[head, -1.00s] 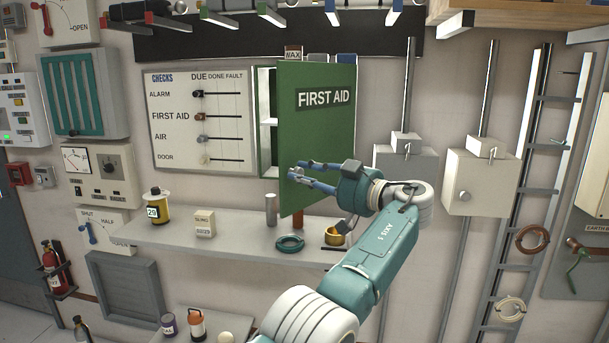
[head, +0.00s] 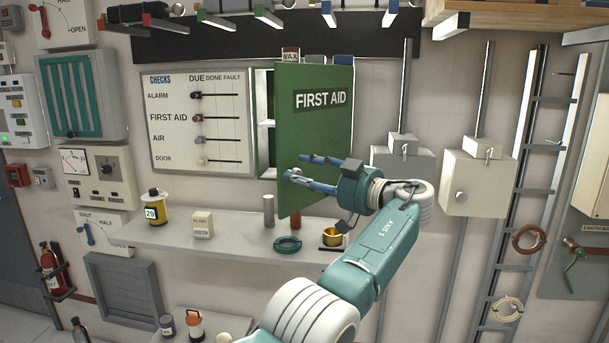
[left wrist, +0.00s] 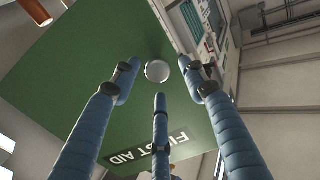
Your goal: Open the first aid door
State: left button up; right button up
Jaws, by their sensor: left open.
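The green first aid door (head: 314,135) stands ajar on the wall cabinet, its left edge swung out and a strip of the cabinet's inside (head: 265,125) showing at left. In the left wrist view the door (left wrist: 75,80) fills much of the picture, with a round silver knob (left wrist: 158,71) on it. My left gripper (head: 293,168) is in front of the door's lower left part. In the left wrist view its three blue fingers (left wrist: 159,80) are spread open around the knob, not closed on it. My right gripper is out of view.
A checks board (head: 201,122) is left of the cabinet. Grey boxes (head: 477,184) are at right.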

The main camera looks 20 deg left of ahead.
pick_arm(q)
jog(key=v, duration=0.7)
jog(key=shift+d, duration=0.3)
jog(key=shift+s, duration=0.1)
jog(key=shift+c, duration=0.5)
